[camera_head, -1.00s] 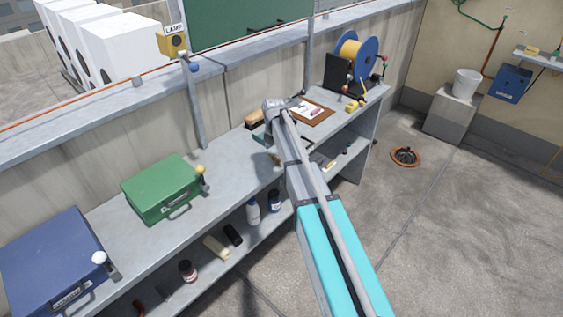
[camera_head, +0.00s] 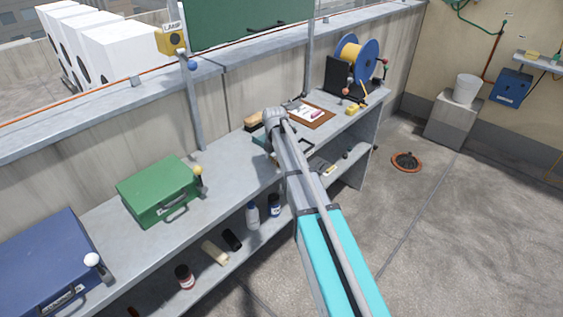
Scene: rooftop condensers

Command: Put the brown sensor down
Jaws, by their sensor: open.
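My gripper (camera_head: 273,157) is at the bench top, below my grey wrist, mostly hidden by my own arm. It is open. I cannot clearly make out the brown sensor; anything small between or under the fingers is too small and covered to tell. A brown block-like thing with a dark lower edge (camera_head: 253,121) lies on the bench just behind and left of my wrist; it looks like a brush. The grey bench (camera_head: 225,178) runs diagonally across the view.
A green case (camera_head: 150,190) and a blue case (camera_head: 40,260) stand on the bench at left. A brown clipboard (camera_head: 318,117), a yellow item (camera_head: 352,109) and a cable reel (camera_head: 358,62) are to the right. Bottles (camera_head: 252,215) stand on the lower shelf. The bench between green case and gripper is clear.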

